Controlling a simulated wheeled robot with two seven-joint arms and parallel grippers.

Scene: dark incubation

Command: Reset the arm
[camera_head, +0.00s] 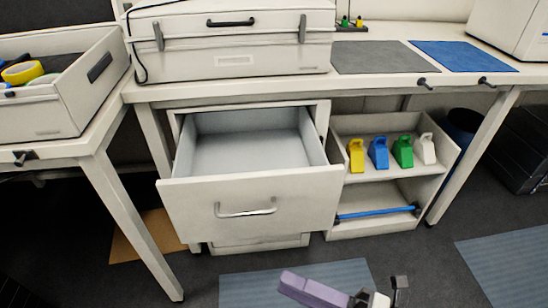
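My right gripper (376,298) shows only in part at the bottom edge of the head view, low in front of the open drawer and over the floor. Dark and white parts of it are visible. A lavender, bar-shaped piece (312,290) extends to the left from it; I cannot tell whether it is held or is part of my arm. The fingertips are not clear enough to tell open from shut. My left gripper is not in view.
A white drawer (250,205) stands pulled out and empty under the bench. Right of it, a shelf unit (385,190) holds yellow, blue, green and white items above a blue bar. A side table with a bin (75,115) stands left. Blue-grey mats lie on the floor.

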